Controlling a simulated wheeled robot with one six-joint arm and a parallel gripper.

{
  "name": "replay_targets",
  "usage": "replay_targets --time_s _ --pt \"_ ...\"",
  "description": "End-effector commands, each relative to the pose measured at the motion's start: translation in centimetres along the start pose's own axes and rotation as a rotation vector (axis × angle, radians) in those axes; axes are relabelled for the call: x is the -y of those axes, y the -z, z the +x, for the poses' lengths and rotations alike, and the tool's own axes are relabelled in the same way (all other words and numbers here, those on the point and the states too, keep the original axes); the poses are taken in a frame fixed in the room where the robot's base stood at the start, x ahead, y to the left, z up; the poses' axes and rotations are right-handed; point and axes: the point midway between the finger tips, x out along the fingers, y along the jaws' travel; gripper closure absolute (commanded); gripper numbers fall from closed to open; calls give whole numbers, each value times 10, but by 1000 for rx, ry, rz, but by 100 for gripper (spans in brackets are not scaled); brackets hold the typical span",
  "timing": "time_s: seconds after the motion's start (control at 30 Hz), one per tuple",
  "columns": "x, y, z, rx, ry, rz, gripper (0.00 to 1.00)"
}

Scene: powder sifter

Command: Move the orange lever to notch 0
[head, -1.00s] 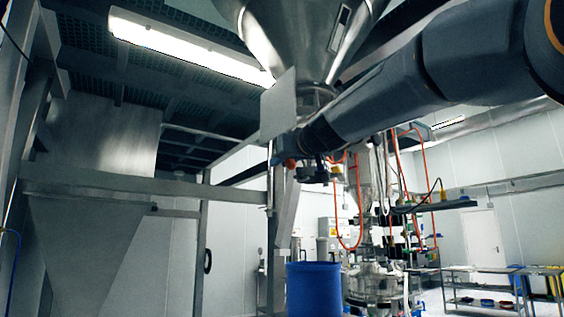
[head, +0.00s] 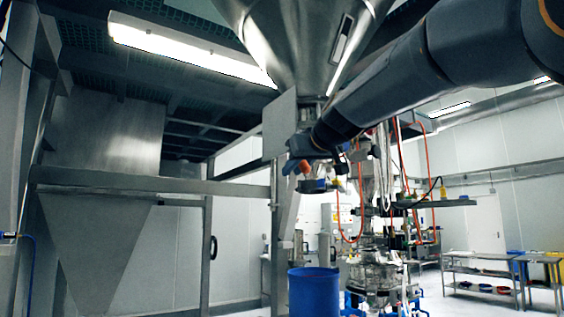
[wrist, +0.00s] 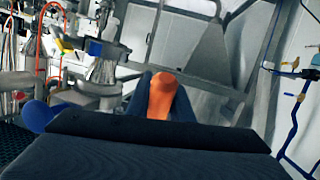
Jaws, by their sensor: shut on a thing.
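The orange lever (wrist: 163,93) points up between the two dark fingers of my gripper (wrist: 161,84) in the wrist view. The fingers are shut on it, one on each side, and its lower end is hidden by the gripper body. In the head view a small patch of orange (head: 305,167) shows at the end of my arm, just below the steel hopper (head: 303,40). My gripper there is small and dark, beside a flat grey plate (head: 279,125). No notch marks can be read in either view.
A blue drum (head: 314,292) stands on the floor below the hopper. A steel frame (head: 130,183) fills the left side. Orange hoses (head: 427,165) and process equipment stand behind. A steel table (head: 480,266) is at the far right.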

Motion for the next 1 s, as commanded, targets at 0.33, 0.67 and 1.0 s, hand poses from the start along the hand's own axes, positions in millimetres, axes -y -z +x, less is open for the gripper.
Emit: replay_targets --time_s 0.33,0.67,1.0 --pt "-8 2 -6 11 -11 0 100" --pt "-7 1 -6 12 -10 0 61" --pt "-7 0 -20 10 -11 -1 61"
